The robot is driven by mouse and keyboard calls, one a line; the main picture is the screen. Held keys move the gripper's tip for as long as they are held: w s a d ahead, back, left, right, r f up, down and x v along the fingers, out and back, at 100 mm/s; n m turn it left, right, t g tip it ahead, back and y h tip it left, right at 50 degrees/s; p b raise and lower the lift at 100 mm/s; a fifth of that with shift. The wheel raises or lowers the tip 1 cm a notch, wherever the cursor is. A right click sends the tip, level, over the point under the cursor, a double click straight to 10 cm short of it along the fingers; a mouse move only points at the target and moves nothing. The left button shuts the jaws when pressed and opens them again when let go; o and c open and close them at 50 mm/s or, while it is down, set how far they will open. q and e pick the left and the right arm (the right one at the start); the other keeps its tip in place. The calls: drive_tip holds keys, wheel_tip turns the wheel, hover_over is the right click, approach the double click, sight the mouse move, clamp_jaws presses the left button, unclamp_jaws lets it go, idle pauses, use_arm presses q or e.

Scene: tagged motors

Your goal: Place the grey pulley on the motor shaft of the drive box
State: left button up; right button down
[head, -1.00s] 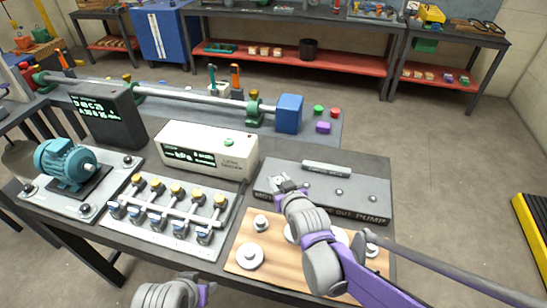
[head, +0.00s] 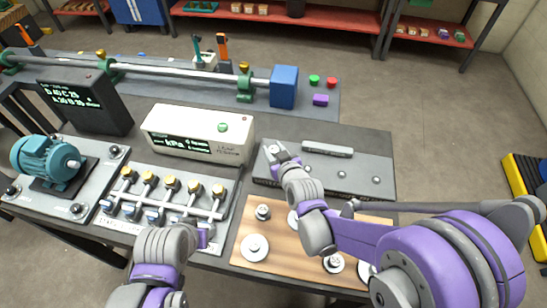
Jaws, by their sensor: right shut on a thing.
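The drive box (head: 350,185) is a low grey box right of centre with several short round shafts on its top. My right gripper (head: 273,151) is over the box's left end, its fingers pointing away from me. It is shut on a small light-grey piece, apparently the grey pulley, mostly hidden by the fingers. I cannot tell whether that piece touches a shaft, as the hand covers the spot. My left gripper (head: 207,234) is at the bottom, in front of the valve panel; its fingers are too hidden to judge.
A wooden board (head: 285,232) in front of the box carries several pale pulleys, one large (head: 254,247). A white gauge box (head: 198,135) stands close on the left, beside a valve panel (head: 140,222). A blue motor (head: 45,160) sits far left. Behind is a long shaft rig (head: 284,87).

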use_arm(q)
drive_tip(key=shift+f, duration=0.45)
use_arm(e)
drive_tip(key=shift+f, duration=2)
use_arm(q)
drive_tip(key=shift+b, duration=0.3)
use_arm(e)
drive_tip(key=shift+w, duration=0.1)
drive_tip(key=shift+f, duration=0.2)
use_arm(q)
drive_tip(key=shift+f, duration=0.15)
use_arm(e)
drive_tip(key=c, duration=0.5)
unclamp_jaws()
